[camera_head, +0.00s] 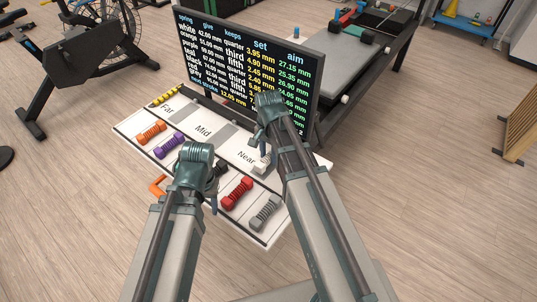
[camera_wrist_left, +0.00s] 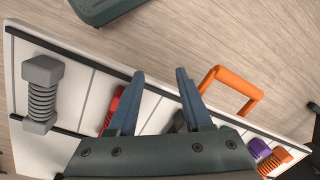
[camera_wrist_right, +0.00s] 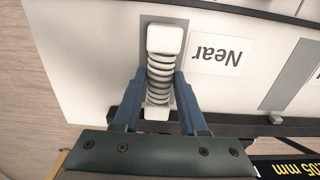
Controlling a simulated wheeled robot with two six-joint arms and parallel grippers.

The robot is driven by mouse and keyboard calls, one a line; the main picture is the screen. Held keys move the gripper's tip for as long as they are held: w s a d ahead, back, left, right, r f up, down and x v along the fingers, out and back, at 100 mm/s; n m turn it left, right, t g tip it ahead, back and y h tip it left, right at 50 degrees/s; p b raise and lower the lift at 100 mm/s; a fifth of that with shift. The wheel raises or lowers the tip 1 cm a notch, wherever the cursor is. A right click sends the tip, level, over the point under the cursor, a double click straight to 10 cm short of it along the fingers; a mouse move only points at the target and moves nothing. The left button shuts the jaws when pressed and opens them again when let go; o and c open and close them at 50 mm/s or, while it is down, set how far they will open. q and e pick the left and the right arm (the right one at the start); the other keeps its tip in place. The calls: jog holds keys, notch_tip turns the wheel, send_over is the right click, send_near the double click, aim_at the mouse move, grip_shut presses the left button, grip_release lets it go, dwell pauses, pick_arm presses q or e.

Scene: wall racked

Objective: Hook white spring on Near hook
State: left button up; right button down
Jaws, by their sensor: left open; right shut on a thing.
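The white spring (camera_wrist_right: 160,68) has white blocks at both ends and lies between the fingers of my right gripper (camera_wrist_right: 160,98), which is shut on it. In the right wrist view it is over a grey strip beside the "Near" label (camera_wrist_right: 214,52). In the head view the white spring (camera_head: 262,163) shows partly below my right gripper (camera_head: 268,140), next to the Near label (camera_head: 246,156). The Near hook itself is hidden or cannot be made out. My left gripper (camera_wrist_left: 158,100) is open and empty above the front row of springs.
The white board holds an orange spring (camera_head: 151,132), a purple spring (camera_head: 171,142), a red spring (camera_head: 237,192) and a grey spring (camera_head: 265,212). An orange handle (camera_wrist_left: 232,82) sticks out at the front edge. A black screen (camera_head: 245,60) stands behind the board, close to my right arm.

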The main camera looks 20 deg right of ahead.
jog(key=shift+f+b, duration=0.6)
jog(key=shift+f, duration=0.05)
jog(key=shift+c, duration=1.8)
grip_release()
jog(key=shift+r, duration=0.1)
notch_tip(320, 180, up, 10)
jog(key=p, duration=1)
